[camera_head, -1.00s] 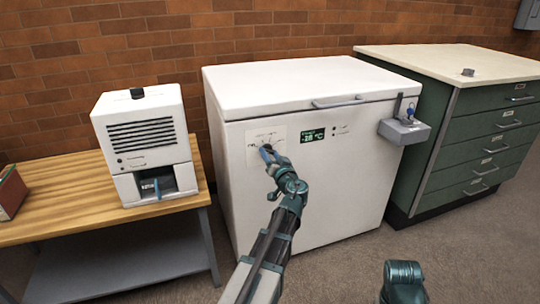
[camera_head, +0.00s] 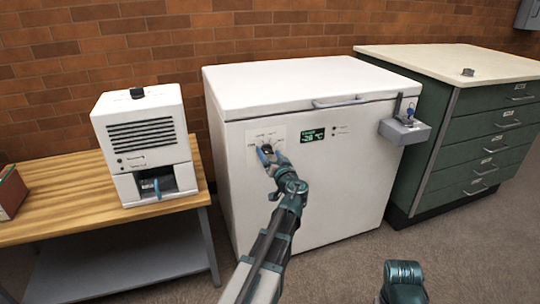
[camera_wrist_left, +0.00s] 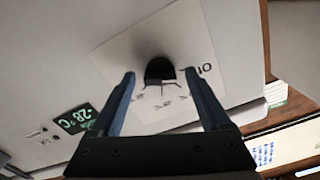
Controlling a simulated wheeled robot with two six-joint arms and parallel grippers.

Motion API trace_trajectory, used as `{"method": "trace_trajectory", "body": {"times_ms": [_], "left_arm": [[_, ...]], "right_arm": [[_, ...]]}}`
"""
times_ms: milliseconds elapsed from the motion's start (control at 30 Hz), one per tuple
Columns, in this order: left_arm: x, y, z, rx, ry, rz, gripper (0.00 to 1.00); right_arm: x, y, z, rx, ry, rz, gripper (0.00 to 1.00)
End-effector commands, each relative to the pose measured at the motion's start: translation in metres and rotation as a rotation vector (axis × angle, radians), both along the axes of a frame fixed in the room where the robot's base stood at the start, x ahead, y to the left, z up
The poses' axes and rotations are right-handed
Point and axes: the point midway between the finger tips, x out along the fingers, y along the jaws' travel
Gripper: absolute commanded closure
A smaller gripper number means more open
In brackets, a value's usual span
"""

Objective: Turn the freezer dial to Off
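The white chest freezer (camera_head: 340,190) stands in the middle of the head view, with a pale dial plate (camera_head: 256,136) on its front. The dark dial (camera_wrist_left: 159,70) shows in the left wrist view, on the plate with printed marks around it. My left gripper (camera_head: 266,154) is at the dial. In the left wrist view its two blue fingers (camera_wrist_left: 160,84) are spread, one on each side of the dial, with a visible gap to it on both sides. The dial's pointer direction is not clear. The green display (camera_head: 312,135) reads about -28 °C.
A grey lock box with a key (camera_head: 404,130) sits on the freezer's right front. A white device (camera_head: 146,145) stands on a wooden bench (camera_head: 60,215) at left. A green drawer cabinet (camera_head: 480,140) stands at right. The floor in front is clear.

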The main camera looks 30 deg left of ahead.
Motion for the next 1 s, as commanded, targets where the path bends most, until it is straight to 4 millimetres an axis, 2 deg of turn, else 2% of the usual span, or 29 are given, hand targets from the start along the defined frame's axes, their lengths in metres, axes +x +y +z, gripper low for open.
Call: {"method": "trace_trajectory", "body": {"times_ms": [267,700,1000], "left_arm": [[-0.007,-0.007,0.000,0.001,0.001,0.000,0.20],[-0.066,-0.075,0.000,0.001,0.001,-0.003,0.20],[-0.088,-0.102,0.000,0.000,0.000,-0.001,0.20]], "right_arm": [[0.000,0.000,0.000,0.000,0.000,0.000,0.50],[0.000,0.000,0.000,0.000,0.000,0.000,0.50],[0.000,0.000,0.000,0.000,0.000,0.000,0.50]]}}
